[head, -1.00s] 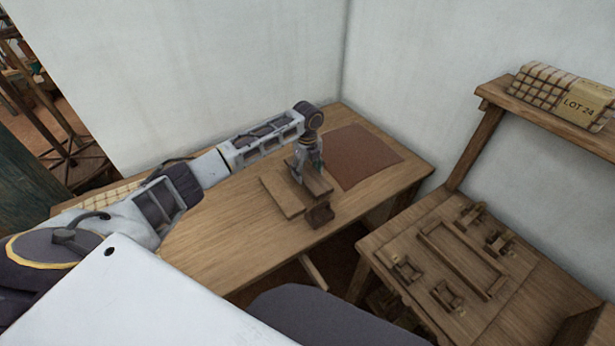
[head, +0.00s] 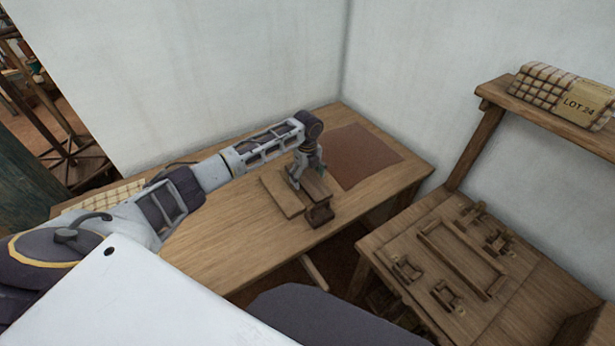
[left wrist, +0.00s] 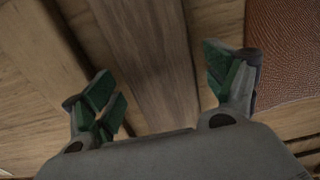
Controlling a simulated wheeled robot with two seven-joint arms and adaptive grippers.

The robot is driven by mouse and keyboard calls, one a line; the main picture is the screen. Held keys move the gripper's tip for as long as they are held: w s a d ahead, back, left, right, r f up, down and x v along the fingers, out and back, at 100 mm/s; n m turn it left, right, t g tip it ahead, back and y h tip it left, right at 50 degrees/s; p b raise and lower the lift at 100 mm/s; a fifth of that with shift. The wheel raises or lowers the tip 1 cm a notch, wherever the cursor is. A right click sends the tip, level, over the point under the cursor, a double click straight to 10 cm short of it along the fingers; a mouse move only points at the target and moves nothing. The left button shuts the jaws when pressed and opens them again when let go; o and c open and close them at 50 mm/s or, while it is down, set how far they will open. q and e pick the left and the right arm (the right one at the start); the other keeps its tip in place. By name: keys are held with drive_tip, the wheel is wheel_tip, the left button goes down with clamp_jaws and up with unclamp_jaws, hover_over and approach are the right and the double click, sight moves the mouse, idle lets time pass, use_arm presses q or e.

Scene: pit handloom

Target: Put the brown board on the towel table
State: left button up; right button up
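A flat reddish-brown sheet (head: 362,157) lies on the wooden table (head: 225,230), near its far right end; its textured surface shows at the right of the left wrist view (left wrist: 284,45). A checked cloth (head: 105,197) lies at the table's left end, partly behind my arm. My left gripper (head: 308,183) is over a narrow wooden piece (head: 319,213), left of the sheet. In the left wrist view its green-padded fingers (left wrist: 163,85) are apart, with a wooden plank (left wrist: 150,45) below between them. No contact is clear. My right gripper is out of view.
A flat wooden board (head: 282,196) lies beside the narrow piece. A second wooden table (head: 385,243) at the right carries a rectangular frame and small wooden fittings. A shelf above holds a folded checked cloth (head: 540,85) labelled LOT 24. White walls close off the back.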

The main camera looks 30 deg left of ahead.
sight(308, 178)
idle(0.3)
use_arm(q)
wheel_tip(308, 178, up, 12)
drive_tip(key=shift+r, duration=0.15)
idle(0.7)
idle(0.5)
